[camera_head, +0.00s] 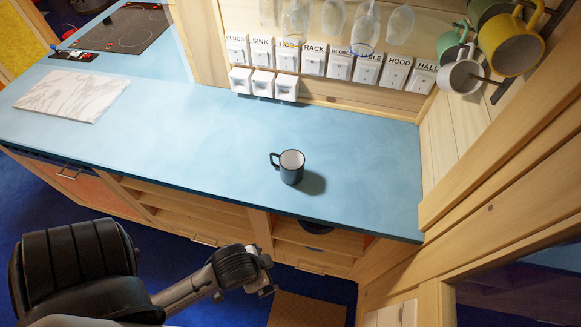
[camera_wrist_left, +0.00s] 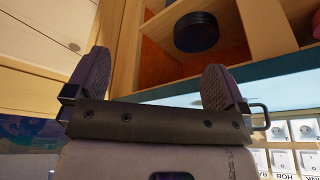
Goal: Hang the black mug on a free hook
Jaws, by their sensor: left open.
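A dark blue-grey mug (camera_head: 289,174) with a white inside stands upright on the blue counter, its handle to the left. In the left wrist view, a dark handle (camera_wrist_left: 262,117), apparently the mug's, shows beside a finger; the body is hidden. My left gripper (camera_head: 265,283) is in front of and below the counter edge, apart from the mug. In its wrist view its two fingers (camera_wrist_left: 156,82) are spread and empty. A dark rack (camera_head: 508,84) on the right wall carries several mugs, including a yellow one (camera_head: 512,45) and a pale grey one (camera_head: 460,77). I cannot make out a free hook clearly.
The blue counter (camera_head: 200,140) is clear around the mug. A marble board (camera_head: 72,95) and a hob (camera_head: 125,28) lie farther left. Labelled switches (camera_head: 339,66) and sockets (camera_head: 263,84) line the back wall. Open shelves (camera_head: 190,205) are under the counter.

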